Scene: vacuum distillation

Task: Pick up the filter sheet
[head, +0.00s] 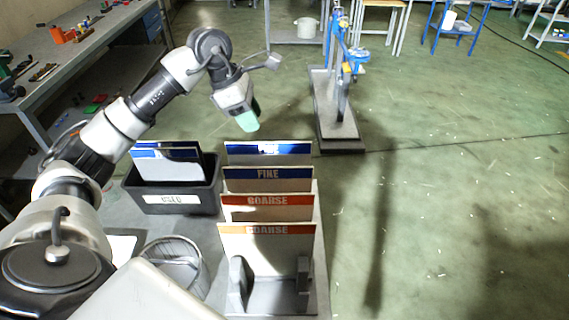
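Several filter sheets stand upright in a row in a grey rack (273,296). The front sheet (265,242) and the one behind it (266,208) have orange bands reading COARSE. Behind them is a sheet with a blue band reading FINE (267,178), and at the back another blue-banded sheet (268,149), its label not readable. My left gripper (246,121), with green fingertips, points down above and slightly left of the back sheet, seemingly apart from it. I see it edge-on, so its opening is unclear. My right gripper is out of view.
A dark bin (172,199) labelled USED, holding blue-banded sheets (168,152), stands left of the rack. A round wire basket (174,263) is in front of the bin. A workbench (75,55) is at upper left, a blue stand (342,75) beyond the rack. Floor at right is clear.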

